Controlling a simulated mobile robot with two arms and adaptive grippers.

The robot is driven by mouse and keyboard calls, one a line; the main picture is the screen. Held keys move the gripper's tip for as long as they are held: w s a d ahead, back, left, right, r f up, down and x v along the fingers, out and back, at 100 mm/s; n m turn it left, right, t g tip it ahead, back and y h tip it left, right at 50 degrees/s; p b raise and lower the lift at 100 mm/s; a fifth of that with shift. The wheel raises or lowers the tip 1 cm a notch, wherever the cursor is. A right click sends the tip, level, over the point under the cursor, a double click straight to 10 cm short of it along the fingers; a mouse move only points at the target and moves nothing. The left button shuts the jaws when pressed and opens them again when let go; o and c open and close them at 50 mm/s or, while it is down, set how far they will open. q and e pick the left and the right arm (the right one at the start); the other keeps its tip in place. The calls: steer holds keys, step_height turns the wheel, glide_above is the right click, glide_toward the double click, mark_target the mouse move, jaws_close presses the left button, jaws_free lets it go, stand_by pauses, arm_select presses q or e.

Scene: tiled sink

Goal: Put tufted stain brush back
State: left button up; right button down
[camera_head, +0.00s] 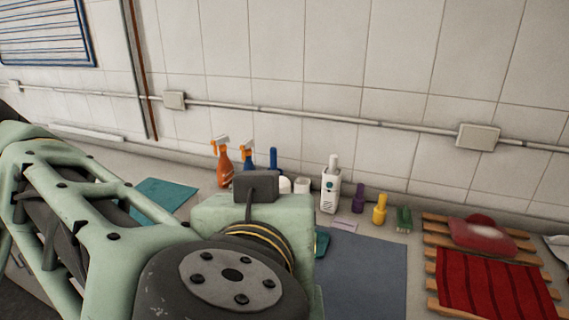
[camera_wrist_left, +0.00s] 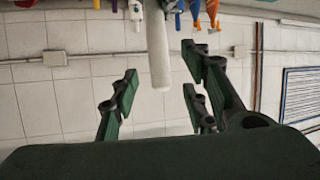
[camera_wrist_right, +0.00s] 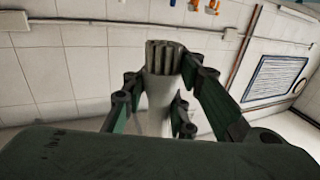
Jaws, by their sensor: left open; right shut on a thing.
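The tufted stain brush (camera_wrist_right: 165,58) shows in the right wrist view as a pale cylinder with a grey ribbed end. My right gripper (camera_wrist_right: 152,128) is shut on its pale body. In the left wrist view a plain white rod (camera_wrist_left: 158,50) with a rounded end reaches between the fingers of my left gripper (camera_wrist_left: 158,115). That gripper is open, with space on both sides of the rod. I cannot tell whether this rod is part of the same brush. Neither gripper shows in the head view, where my left arm covers the lower left.
Along the wall stand an orange spray bottle (camera_head: 223,165), a white box-shaped container (camera_head: 331,188), a purple bottle (camera_head: 358,193), a yellow bottle (camera_head: 380,208) and a green brush (camera_head: 403,219). A grey mat (camera_head: 365,270) is bare. Wooden slats (camera_head: 435,262) carry red cloth (camera_head: 490,285).

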arm_select(q)
steer(key=shift+x, duration=2.65)
steer(key=shift+c, duration=0.3)
jaws_close()
arm_select(e)
steer(key=c, duration=1.4)
jaws_free()
steer(key=shift+o, duration=0.3)
